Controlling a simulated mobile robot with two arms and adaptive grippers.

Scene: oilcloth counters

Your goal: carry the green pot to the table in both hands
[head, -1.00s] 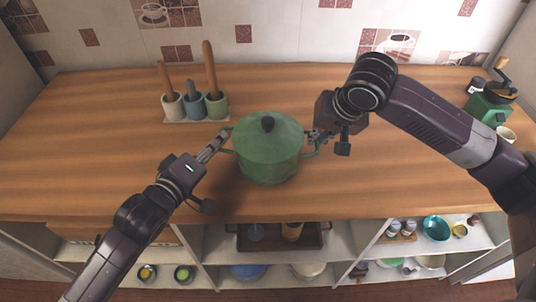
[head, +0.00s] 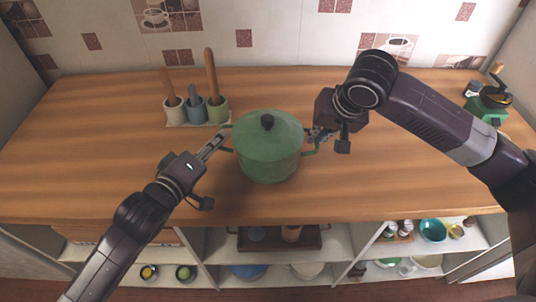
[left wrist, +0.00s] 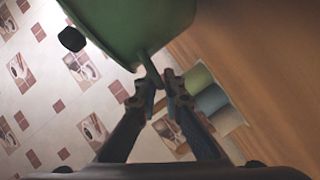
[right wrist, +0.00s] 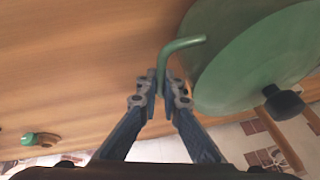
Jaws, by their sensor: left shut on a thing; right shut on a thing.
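The green pot (head: 268,160), with its lid on and a dark knob, is upright between my two grippers in the head view. My left gripper (head: 221,137) is shut on its left handle, and my right gripper (head: 315,134) on its right handle. The left wrist view shows the handle (left wrist: 150,68) between the fingertips. The right wrist view shows the other handle (right wrist: 184,44) between the fingers. The pot appears held a little above the wooden counter (head: 90,150), with a dark shadow below left. The table cannot be made out.
A holder with three cups of utensils (head: 197,110) stands behind the pot to the left. A green grinder (head: 487,105) stands at the far right. Open shelves (head: 350,240) with bowls and a tray lie under the counter's front edge. The counter's left side is clear.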

